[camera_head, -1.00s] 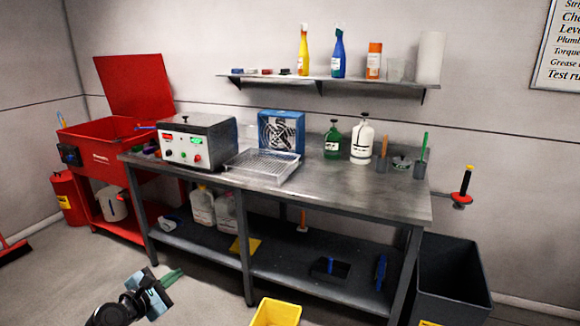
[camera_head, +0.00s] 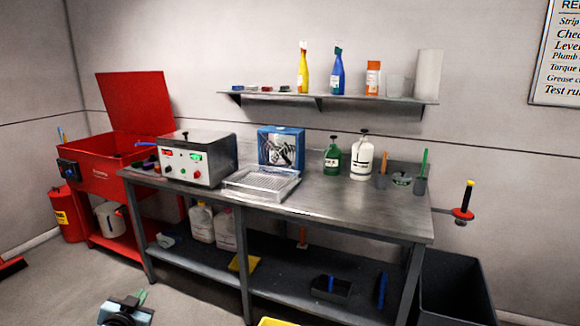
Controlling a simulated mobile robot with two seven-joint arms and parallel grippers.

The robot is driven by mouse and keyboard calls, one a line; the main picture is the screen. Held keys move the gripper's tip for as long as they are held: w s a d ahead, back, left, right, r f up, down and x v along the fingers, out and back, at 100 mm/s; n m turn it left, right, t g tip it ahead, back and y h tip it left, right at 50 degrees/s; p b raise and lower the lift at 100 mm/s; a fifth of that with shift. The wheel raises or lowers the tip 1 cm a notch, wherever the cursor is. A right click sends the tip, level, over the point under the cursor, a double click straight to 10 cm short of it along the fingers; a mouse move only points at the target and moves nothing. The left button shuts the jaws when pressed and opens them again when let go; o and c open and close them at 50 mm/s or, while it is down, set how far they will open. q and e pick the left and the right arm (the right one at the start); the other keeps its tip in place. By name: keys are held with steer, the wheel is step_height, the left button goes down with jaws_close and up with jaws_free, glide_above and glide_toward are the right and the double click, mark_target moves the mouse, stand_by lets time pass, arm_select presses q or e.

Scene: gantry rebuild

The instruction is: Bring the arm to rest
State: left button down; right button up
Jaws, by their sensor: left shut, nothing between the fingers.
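My left gripper (camera_head: 135,302) is low at the bottom left of the head view, above the floor in front of the bench. Its fingers are shut with nothing between them. The lower part of it and most of the arm are cut off by the bottom edge. It is apart from the steel bench (camera_head: 350,210) and the red parts washer (camera_head: 100,165). My right gripper is not in view.
The bench's lower shelf (camera_head: 290,280) holds jugs and small tools. A dark bin (camera_head: 460,290) stands at the right, and a yellow container (camera_head: 278,322) shows at the bottom edge. Floor (camera_head: 60,285) around my gripper is clear.

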arm_select(q)
steer(key=s+d+f+g+h, duration=0.1)
steer(key=s+d+f+g, duration=0.1)
steer(key=s+d+f, duration=0.6)
steer(key=s+d+f+g+h, duration=0.1)
steer(key=s+d+f, duration=0.2)
steer(key=s+f, duration=0.8)
steer(key=s+d+g, duration=0.1)
steer(key=s+d, duration=0.2)
steer(key=s, duration=1)
steer(key=s+d+f+n+g+h, duration=0.1)
steer(key=s+d, duration=0.3)
steer(key=s, duration=0.9)
steer(key=shift+s+d+f+g+h, duration=0.2)
steer(key=shift+d+g+h, duration=0.1)
steer(key=shift+g, duration=0.4)
